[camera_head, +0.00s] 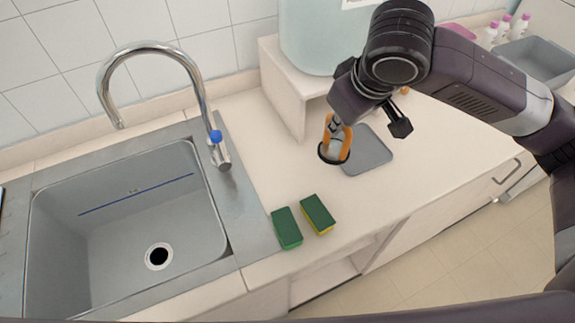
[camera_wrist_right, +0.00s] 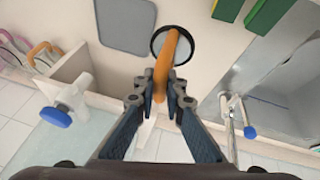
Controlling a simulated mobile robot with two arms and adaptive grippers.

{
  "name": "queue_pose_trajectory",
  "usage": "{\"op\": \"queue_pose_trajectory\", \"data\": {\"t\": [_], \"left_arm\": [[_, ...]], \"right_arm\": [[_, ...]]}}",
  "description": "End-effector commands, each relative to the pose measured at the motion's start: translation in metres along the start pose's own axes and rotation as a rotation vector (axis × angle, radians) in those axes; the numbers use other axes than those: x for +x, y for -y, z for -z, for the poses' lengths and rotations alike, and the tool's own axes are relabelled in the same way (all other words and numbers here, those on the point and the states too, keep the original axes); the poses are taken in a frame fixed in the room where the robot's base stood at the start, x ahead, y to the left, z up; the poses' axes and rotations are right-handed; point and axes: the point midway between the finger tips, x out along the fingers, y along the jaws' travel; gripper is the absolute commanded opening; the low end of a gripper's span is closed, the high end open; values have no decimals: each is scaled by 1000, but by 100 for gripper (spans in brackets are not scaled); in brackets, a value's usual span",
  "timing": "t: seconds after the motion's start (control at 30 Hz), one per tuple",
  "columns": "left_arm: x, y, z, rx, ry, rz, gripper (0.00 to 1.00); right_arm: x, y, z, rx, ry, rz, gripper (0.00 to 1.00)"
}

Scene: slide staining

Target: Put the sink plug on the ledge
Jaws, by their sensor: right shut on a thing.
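My right gripper (camera_head: 337,122) is shut on the orange handle of the sink plug (camera_head: 334,147), which has a dark round rim at its lower end. It hangs above the counter, right of the sink (camera_head: 130,225). In the right wrist view, my gripper (camera_wrist_right: 160,88) has both fingers on the orange handle, and the plug (camera_wrist_right: 171,45) shows its black-rimmed disc beyond them. A narrow raised ledge (camera_head: 235,85) runs along the tiled wall behind the counter. The drain (camera_head: 158,256) in the sink floor is uncovered. My left gripper is not in view.
Two green and yellow sponges (camera_head: 287,228) (camera_head: 318,214) lie right of the sink. A grey mat (camera_head: 368,152) lies just right of the plug. A large pale tank (camera_head: 320,35) stands on a white stand (camera_head: 283,85) behind. The tap (camera_head: 150,47) arches over the sink.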

Motion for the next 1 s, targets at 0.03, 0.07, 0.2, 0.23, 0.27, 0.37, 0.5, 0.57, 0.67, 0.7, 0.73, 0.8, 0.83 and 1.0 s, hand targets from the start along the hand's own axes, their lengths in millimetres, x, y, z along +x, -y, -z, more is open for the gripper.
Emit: {"op": "queue_pose_trajectory", "data": {"t": [0.03, 0.07, 0.2, 0.23, 0.27, 0.37, 0.5, 0.57, 0.67, 0.7, 0.73, 0.8, 0.83, 1.0], "left_arm": [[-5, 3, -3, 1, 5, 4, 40], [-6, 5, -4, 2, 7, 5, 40], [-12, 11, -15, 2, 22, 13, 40], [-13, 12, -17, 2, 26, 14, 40], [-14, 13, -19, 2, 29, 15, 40], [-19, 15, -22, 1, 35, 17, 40], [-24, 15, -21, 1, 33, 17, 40], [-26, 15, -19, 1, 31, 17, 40], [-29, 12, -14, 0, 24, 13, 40], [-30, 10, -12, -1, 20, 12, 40], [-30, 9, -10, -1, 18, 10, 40], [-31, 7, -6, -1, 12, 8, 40], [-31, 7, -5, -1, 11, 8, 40], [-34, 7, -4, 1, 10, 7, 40]], "right_arm": [[-5, 5, 12, -71, -18, 37, 0], [-7, 7, 18, -119, -28, 57, 0], [-17, 19, 46, -346, -79, 152, 0], [-19, 21, 51, -394, -88, 173, 0], [-22, 24, 56, -443, -99, 194, 0], [-29, 33, 73, -607, -133, 263, 0], [-40, 45, 95, -838, -184, 358, 0], [-44, 50, 103, -932, -203, 397, 0], [-49, 58, 114, -1070, -232, 452, 0], [-51, 60, 117, -1115, -242, 469, 0], [-52, 62, 119, -1147, -248, 482, 0], [-54, 65, 123, -1205, -260, 504, 0], [-55, 66, 124, -1224, -264, 511, 0], [-48, 69, 124, -1277, -272, 532, 0]]}}
